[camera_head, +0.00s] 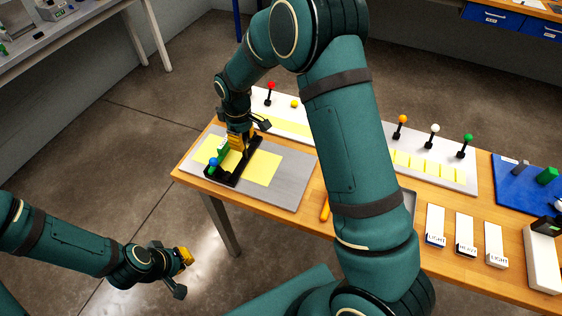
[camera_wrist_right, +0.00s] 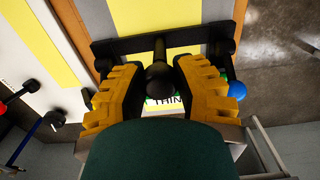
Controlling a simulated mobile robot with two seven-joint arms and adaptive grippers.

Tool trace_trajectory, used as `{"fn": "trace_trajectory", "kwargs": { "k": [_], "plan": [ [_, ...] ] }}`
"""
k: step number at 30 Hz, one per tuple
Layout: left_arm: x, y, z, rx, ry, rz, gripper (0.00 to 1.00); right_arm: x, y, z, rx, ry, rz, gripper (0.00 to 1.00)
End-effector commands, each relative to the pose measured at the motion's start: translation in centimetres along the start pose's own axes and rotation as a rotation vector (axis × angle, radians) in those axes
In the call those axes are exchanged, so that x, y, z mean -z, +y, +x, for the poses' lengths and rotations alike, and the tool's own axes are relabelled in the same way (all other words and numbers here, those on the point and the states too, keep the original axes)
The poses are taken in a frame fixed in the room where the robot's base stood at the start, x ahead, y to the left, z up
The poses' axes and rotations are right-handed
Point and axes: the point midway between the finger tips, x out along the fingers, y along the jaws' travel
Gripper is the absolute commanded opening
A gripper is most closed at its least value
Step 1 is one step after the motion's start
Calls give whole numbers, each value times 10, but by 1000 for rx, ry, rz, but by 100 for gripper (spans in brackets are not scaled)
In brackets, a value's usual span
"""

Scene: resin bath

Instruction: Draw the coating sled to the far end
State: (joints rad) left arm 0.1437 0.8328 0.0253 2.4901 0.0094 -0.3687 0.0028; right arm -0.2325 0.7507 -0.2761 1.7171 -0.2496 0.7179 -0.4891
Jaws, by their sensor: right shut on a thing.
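The coating sled (camera_head: 237,172) is a long black bar lying across a grey plate (camera_head: 292,170) with a yellow strip (camera_head: 262,168), near the table's left end. A blue knob (camera_head: 213,161) sits by its near end. My right gripper (camera_head: 240,145) is over the sled. In the right wrist view its yellow fingers (camera_wrist_right: 155,85) are shut on the sled's black upright handle (camera_wrist_right: 158,72), with the bar (camera_wrist_right: 115,45) beyond. A white label reading "THIN" (camera_wrist_right: 168,102) shows between the fingers, partly hidden. My left gripper (camera_head: 182,272) is open and empty, off the table.
A white board (camera_head: 290,112) with red and yellow knobs stands behind the plate. Labelled white blocks (camera_head: 435,223) and a blue tray (camera_head: 515,190) lie to the right. My right arm hides the table's middle.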

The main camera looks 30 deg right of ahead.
Motion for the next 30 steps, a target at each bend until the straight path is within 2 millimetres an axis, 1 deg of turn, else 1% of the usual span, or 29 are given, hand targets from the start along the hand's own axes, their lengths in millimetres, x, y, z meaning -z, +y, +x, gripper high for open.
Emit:
{"fn": "trace_trajectory", "kwargs": {
  "k": [30],
  "plan": [
    [0, 1, -2, 0, 0, 0, 0, 54, 0, 0, 0, 1, 0, 10]
  ]
}}
